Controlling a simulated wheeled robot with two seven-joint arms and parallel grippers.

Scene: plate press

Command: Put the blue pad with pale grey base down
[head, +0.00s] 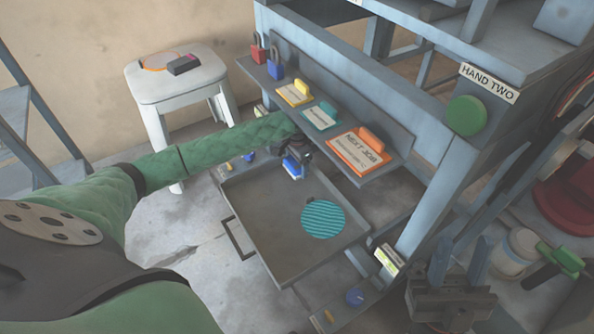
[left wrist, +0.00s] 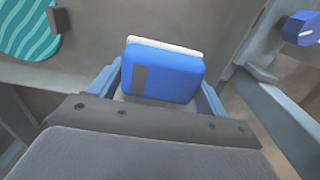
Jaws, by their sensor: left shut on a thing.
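The blue pad with pale grey base (left wrist: 163,73) fills the middle of the left wrist view, with a dark rectangle on its blue face and the pale edge along its far side. It sits between the two blue-grey fingers of my left gripper (left wrist: 160,85), which is shut on it. In the head view the pad (head: 292,168) shows small at the end of my green left arm, over the back part of the grey tray (head: 262,262). I cannot tell whether it touches the tray floor. My right gripper is not in view.
A round teal striped piece (head: 322,219) lies in the tray, right of the pad. Above is a shelf (head: 390,176) with orange, teal and yellow tagged blocks and two padlocks. A white stool (head: 178,88) stands at the left. The tray's left floor is clear.

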